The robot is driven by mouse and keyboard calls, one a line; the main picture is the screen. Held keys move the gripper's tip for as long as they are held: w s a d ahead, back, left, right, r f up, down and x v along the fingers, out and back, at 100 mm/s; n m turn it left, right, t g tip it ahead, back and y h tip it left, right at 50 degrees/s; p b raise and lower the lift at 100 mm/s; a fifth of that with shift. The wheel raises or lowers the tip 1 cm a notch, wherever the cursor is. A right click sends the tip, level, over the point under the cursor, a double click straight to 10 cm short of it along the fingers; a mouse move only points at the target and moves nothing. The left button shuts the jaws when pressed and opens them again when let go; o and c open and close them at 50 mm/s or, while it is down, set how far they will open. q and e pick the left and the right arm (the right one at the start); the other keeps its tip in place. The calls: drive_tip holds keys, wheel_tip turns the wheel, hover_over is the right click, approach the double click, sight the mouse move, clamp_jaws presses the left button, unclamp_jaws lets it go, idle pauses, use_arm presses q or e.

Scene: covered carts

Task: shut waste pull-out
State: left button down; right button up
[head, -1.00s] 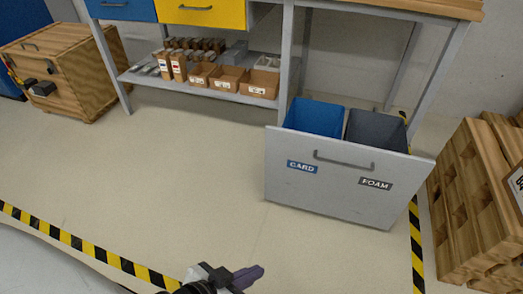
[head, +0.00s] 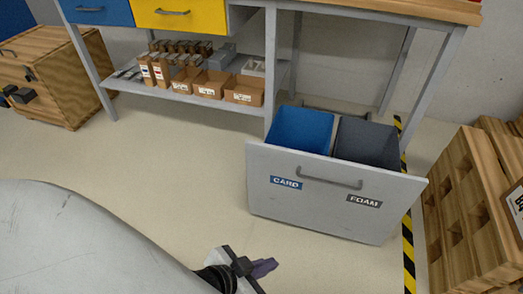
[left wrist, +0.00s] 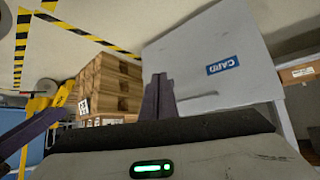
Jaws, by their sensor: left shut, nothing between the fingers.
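The waste pull-out (head: 318,207) stands open under the right part of the workbench. Its grey front has a grey bar handle (head: 330,182) and labels CARD and FOAM. Behind the front are a blue bin (head: 303,127) and a dark grey bin (head: 367,142). My left gripper (head: 263,267) is shut and empty, low in the head view, in front of the pull-out and apart from it. In the left wrist view its purple fingers (left wrist: 158,98) are together, with the front (left wrist: 200,55) and its CARD label beyond. My right gripper is not identifiable.
A wooden pallet stack (head: 470,210) stands close to the right of the pull-out, past black-and-yellow floor tape (head: 408,250). The bench's lower shelf (head: 190,98) holds cardboard boxes. A wooden crate (head: 55,75) stands at the left. Floor between is clear.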

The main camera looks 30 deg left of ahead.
use_arm(q)
drive_tip(key=w+a+f+m+y, duration=0.2)
drive_tip(key=w+a+m+y, duration=0.15)
drive_tip(key=a, duration=0.45)
drive_tip(key=m+t+y+b, duration=0.1)
drive_tip(key=m+t+y, duration=0.2)
drive_tip(key=m+t, duration=0.35)
approach(250, 147)
drive_tip(key=shift+m+g, duration=0.65)
drive_tip(key=shift+m, duration=0.05)
drive_tip(key=b+x, duration=0.2)
drive_tip(key=x, duration=0.1)
drive_tip(key=b+x, duration=0.1)
drive_tip(key=x, duration=0.1)
drive_tip(key=shift+w+d+r+b, duration=0.15)
drive_tip(key=shift+w+r+b, duration=0.1)
drive_tip(key=shift+b, duration=0.15)
drive_tip(key=shift+w, duration=0.4)
use_arm(e)
drive_tip(key=shift+w+a+f+n+g+y, duration=0.25)
drive_tip(key=shift+a+f+n+g, duration=0.25)
drive_tip(key=shift+a+f, duration=0.3)
drive_tip(key=shift+w+a+f+n+g+y, duration=0.1)
drive_tip(key=shift+a+f+n+g+y, duration=0.2)
drive_tip(key=shift+a+f+g, duration=0.4)
drive_tip(key=shift+f, duration=0.15)
